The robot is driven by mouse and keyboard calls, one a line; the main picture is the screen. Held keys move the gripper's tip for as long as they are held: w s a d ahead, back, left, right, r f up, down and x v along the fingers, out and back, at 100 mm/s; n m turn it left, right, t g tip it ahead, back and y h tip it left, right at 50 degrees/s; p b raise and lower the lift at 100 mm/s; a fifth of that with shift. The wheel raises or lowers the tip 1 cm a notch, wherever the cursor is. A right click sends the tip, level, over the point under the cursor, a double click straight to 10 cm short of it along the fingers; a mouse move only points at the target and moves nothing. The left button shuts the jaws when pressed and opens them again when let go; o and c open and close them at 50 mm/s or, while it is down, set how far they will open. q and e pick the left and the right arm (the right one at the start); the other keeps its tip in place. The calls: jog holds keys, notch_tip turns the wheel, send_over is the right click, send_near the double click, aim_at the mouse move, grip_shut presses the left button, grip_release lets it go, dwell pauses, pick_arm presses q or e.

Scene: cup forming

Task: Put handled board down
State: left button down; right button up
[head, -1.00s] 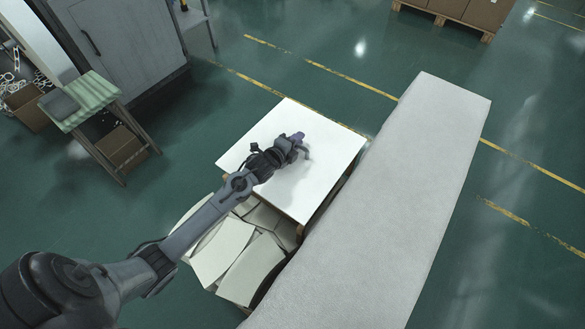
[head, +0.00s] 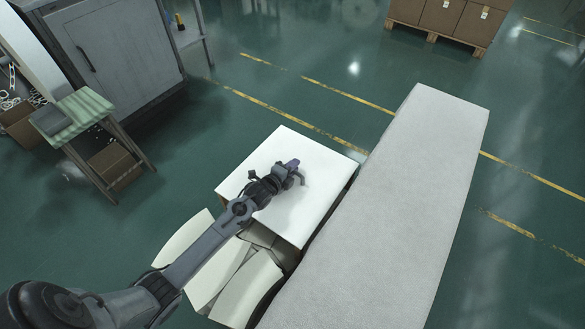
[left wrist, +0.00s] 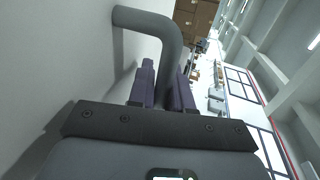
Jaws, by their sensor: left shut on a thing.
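The handled board (head: 262,168) is a white, flat, roughly square board, lying about level left of the long pale grey table in the head view. Its grey bent handle (left wrist: 150,25) rises from the board's face (left wrist: 55,60) in the left wrist view. My left gripper (head: 297,172) is over the middle of the board, and its purple fingers (left wrist: 163,88) are shut on the handle. Below the board's near edge are pale curved sheets (head: 245,293). The board hides what is under it, so I cannot tell if it rests on anything. My right gripper is out of view.
The long grey table (head: 388,205) runs close along the board's right side. A small bench with a green striped top (head: 85,108) and a grey cabinet (head: 112,55) stand at the left. Boxes on a pallet (head: 447,17) are at the back. Green floor beyond the board is clear.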

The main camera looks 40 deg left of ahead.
pick_arm(q)
jog(key=shift+r, duration=0.1)
jog(key=shift+w, duration=0.1)
jog(key=c, duration=1)
grip_release()
jog(key=shift+f, duration=0.2)
jog(key=shift+c, duration=0.2)
